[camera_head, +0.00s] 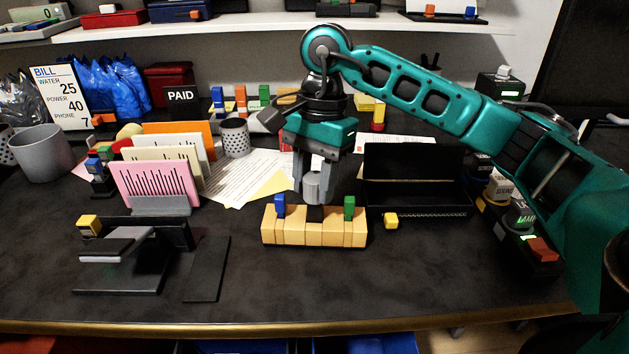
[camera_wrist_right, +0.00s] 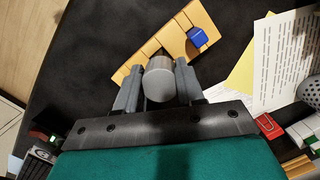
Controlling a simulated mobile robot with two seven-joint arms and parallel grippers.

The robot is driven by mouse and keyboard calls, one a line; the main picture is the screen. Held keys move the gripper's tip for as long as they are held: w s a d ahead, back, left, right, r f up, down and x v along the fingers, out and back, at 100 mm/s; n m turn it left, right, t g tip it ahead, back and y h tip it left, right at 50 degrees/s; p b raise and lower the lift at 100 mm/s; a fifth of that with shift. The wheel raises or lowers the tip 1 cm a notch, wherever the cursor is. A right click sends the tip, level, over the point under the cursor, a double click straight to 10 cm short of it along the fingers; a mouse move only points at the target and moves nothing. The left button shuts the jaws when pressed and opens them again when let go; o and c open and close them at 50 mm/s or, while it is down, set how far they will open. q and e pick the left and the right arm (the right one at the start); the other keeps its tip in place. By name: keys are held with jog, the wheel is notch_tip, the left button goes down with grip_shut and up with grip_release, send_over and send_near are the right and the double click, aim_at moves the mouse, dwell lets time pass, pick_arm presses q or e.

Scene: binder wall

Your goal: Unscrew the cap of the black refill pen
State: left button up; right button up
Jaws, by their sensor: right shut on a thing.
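A tan block stand (camera_head: 282,232) sits on the dark desk. A blue refill pen (camera_head: 280,206) stands at its left and a green one (camera_head: 349,207) at its right. The black refill pen (camera_head: 315,214) shows as a dark block in the middle slot. A grey cylindrical cap (camera_head: 312,184) is directly above it. My right gripper (camera_head: 312,196) points down and is shut on the cap, one finger on each side. The right wrist view shows the cap (camera_wrist_right: 160,90) between the fingers. Whether cap and pen still touch is hard to tell. My left gripper is out of view.
A black open case (camera_head: 415,180) stands right of the stand, with a yellow block (camera_head: 390,220) before it. Left are papers (camera_head: 235,170), a pink card (camera_head: 155,183) in a holder and a black stapler-like device (camera_head: 125,255).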

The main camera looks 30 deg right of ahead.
jog(key=shift+n, duration=0.4)
jog(key=shift+f+n+g+b, duration=0.1)
jog(key=shift+n+g+b, duration=0.25)
jog(key=shift+n, duration=1.65)
jog(key=shift+s+n+h+b, duration=0.1)
jog(key=shift+n+h+b, duration=0.2)
jog(key=shift+n+b, duration=0.55)
jog(key=shift+s+d+n, duration=0.1)
jog(key=shift+d+n, duration=0.05)
jog(key=shift+n, duration=1)
